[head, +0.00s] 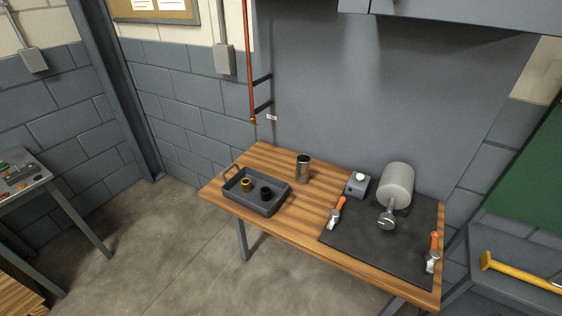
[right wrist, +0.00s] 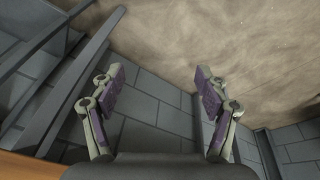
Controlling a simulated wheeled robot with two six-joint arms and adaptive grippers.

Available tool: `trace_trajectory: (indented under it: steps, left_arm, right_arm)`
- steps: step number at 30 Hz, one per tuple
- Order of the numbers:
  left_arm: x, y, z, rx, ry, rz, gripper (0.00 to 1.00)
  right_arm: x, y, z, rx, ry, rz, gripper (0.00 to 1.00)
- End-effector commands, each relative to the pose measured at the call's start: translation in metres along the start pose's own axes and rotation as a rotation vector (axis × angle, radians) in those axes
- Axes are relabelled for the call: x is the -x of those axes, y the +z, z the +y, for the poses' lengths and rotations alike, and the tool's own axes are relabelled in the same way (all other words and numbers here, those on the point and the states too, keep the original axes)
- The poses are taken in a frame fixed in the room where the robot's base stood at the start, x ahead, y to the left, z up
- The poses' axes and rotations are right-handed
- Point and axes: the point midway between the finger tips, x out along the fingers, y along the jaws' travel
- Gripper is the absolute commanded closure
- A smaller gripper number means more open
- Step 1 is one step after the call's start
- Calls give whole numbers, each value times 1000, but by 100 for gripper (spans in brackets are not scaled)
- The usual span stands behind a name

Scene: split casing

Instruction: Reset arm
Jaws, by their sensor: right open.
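My right gripper (right wrist: 159,85) shows in the right wrist view with its two fingers spread apart and nothing between them. Behind it are a grey block wall and a plain tan surface. No gripper or arm of mine shows in the head view, so my left gripper is out of sight. In the head view, a wooden workbench (head: 300,238) holds a dark mat (head: 355,238) with a grey cylindrical casing (head: 397,183) and a round metal end piece (head: 387,218). Two orange-handled tools, one at left (head: 337,212) and one at right (head: 433,252), lie on the mat.
A dark metal cylinder (head: 303,169) and a grey button box (head: 357,185) stand behind. Open floor (head: 175,240) lies left of the bench.

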Motion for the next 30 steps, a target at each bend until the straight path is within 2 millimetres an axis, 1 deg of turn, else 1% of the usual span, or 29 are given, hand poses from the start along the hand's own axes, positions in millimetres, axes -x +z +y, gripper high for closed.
trace_trajectory:
  steps: [1,2,3,5,6,8,9,12,13,15,18,30]
  left_arm:
    - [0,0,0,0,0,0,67]
    - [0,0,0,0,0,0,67]
    - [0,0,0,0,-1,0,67]
    - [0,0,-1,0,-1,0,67]
    - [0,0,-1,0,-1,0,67]
    - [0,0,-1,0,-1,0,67]
    - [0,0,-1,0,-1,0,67]
    - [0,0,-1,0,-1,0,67]
    - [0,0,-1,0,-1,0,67]
    - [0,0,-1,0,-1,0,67]
    - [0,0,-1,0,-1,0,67]
    - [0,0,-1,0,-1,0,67]
  right_arm:
    - [-29,22,0,-3,-1,-25,25]
    - [-46,35,-1,-5,-2,-34,25]
    - [-68,56,-2,-8,-3,-48,25]
    - [-97,91,-3,-12,-5,-67,25]
    - [-112,114,-4,-14,-6,-78,25]
    - [-130,149,-6,-18,-8,-94,25]
    - [-139,170,-8,-20,-9,-104,25]
    - [-150,212,-11,-24,-11,-121,25]
    - [-152,222,-12,-24,-12,-124,25]
    - [-154,237,-13,-26,-13,-129,25]
    - [-154,247,-13,-26,-13,-132,25]
    - [-154,248,-13,-26,-13,-132,25]
